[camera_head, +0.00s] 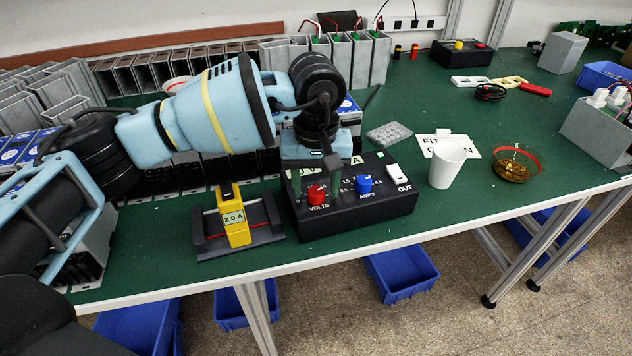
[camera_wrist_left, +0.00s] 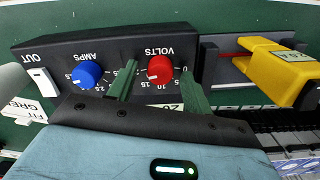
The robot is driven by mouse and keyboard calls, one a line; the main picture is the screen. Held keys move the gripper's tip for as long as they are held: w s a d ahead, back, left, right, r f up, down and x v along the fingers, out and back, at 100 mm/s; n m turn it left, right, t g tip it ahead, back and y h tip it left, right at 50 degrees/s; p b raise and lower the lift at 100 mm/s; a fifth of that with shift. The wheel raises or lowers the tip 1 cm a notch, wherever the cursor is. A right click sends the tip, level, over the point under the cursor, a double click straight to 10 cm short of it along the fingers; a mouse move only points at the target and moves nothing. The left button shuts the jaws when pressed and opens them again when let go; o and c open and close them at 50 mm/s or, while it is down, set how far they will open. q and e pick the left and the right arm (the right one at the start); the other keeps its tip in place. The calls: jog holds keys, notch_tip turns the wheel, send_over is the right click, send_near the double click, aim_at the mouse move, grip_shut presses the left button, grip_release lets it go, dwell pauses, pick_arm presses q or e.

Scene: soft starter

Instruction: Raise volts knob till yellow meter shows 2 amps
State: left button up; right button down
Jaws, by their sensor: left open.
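The red VOLTS knob (camera_head: 317,195) sits on the front of a black power supply (camera_head: 350,213), left of the blue AMPS knob (camera_head: 364,184). My left gripper (camera_head: 312,182) is open above the supply at the VOLTS knob. In the left wrist view the red knob (camera_wrist_left: 160,69) lies between its two green fingers (camera_wrist_left: 160,84), with visible gaps on both sides. The yellow meter (camera_head: 235,222) stands in a dark grey holder left of the supply; its label appears to read 2.0 A. It also shows in the left wrist view (camera_wrist_left: 280,72). My right gripper is not visible.
A white OUT switch (camera_head: 399,173) is at the supply's right end. A white cup (camera_head: 447,164) and a glass bowl (camera_head: 517,164) stand farther right on the green bench (camera_head: 460,220). Rows of grey cases (camera_head: 130,75) line the back. Blue bins (camera_head: 402,272) lie below the bench.

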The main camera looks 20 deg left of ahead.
aim_at(316, 190)
pick_arm(q)
jog(key=shift+r, duration=3.9)
jog(key=shift+f, duration=0.1)
